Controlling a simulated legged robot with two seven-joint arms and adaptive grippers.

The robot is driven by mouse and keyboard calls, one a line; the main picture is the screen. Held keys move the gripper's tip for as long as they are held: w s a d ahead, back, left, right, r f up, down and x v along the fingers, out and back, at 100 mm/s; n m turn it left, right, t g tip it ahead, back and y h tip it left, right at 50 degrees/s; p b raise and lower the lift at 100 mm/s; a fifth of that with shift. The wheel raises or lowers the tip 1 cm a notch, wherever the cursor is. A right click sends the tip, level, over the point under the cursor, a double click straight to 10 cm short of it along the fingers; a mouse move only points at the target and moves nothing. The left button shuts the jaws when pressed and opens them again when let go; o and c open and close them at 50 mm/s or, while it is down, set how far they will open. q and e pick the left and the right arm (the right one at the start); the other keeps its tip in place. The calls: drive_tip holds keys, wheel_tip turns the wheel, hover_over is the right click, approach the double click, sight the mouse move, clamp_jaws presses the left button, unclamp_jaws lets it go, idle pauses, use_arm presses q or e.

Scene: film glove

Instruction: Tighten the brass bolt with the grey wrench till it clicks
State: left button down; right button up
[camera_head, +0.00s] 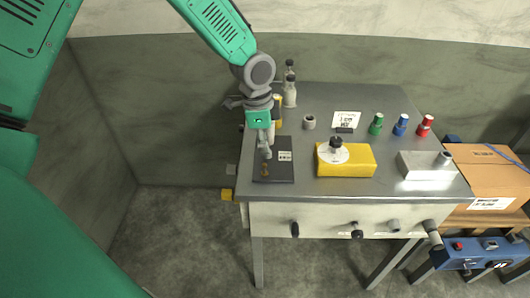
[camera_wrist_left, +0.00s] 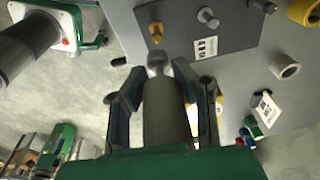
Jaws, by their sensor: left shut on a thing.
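The brass bolt (camera_head: 264,168) stands upright on a dark plate (camera_head: 284,173) at the table's left front; it also shows in the left wrist view (camera_wrist_left: 156,31). My left gripper (camera_head: 261,124) is above the plate, pointing down. It is shut on the grey wrench (camera_head: 266,151), whose thick handle (camera_wrist_left: 165,115) lies between the fingers in the left wrist view. The wrench head (camera_wrist_left: 158,63) points at the bolt and appears close to it. I cannot tell whether they touch. My right gripper is not in view.
A yellow block (camera_head: 358,164) with a white disc and black knob stands right of the plate. Behind are a grey ring (camera_head: 309,122), a small sign (camera_head: 346,121) and green, blue and red pieces (camera_head: 401,125). A grey metal block (camera_head: 423,170) is at the right.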

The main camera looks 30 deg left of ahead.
use_arm(q)
drive_tip(key=n, duration=0.2)
drive_tip(key=shift+s+a+r+n+b, duration=0.1)
drive_tip(key=shift+a+r+n+b, duration=0.1)
drive_tip(key=shift+r+n+b, duration=0.2)
drive_tip(key=shift+a+r+n+t, duration=0.15)
drive_tip(key=shift+r+n+t, duration=0.15)
drive_tip(key=shift+n, duration=0.2)
drive_tip(key=shift+a+f, duration=0.1)
drive_tip(key=shift+p, duration=0.35)
drive_tip(key=b, duration=0.2)
hover_over(264, 164)
drive_tip(key=shift+s+a+f, duration=0.1)
drive_tip(key=shift+f, duration=1)
drive_tip(key=shift+a+f, duration=0.1)
drive_tip(key=shift+f, duration=0.95)
drive_tip(key=shift+s+p, duration=0.1)
drive_tip(key=shift+p, duration=0.45)
drive_tip(key=shift+f, duration=0.85)
